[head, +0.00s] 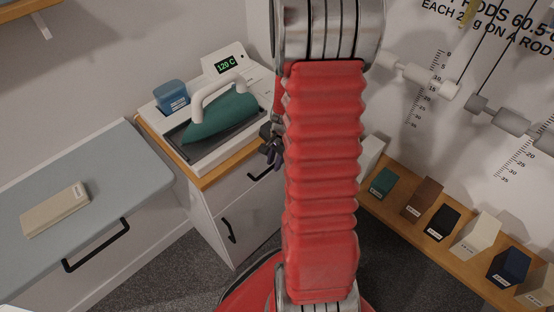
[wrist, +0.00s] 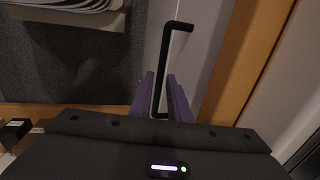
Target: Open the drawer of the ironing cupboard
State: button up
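The ironing cupboard (head: 212,211) is a white unit with a wooden-edged top, left of my red arm in the head view. Its drawer front has a black bar handle (head: 264,170), partly hidden by my arm. In the wrist view the handle (wrist: 167,62) runs lengthwise between the two purple fingers. My gripper (wrist: 160,74) is open around the bar, with narrow gaps showing beside it. In the head view my gripper (head: 271,146) is a small dark shape near the drawer front, partly hidden. The drawer looks shut.
A green iron (head: 222,118), a blue box (head: 171,95) and a temperature display (head: 226,65) stand on the cupboard. A lower door has another black handle (head: 229,231). A grey-blue-topped unit (head: 110,165) stands left. A wooden shelf (head: 403,225) with several blocks is right.

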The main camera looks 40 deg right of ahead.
grip_shut()
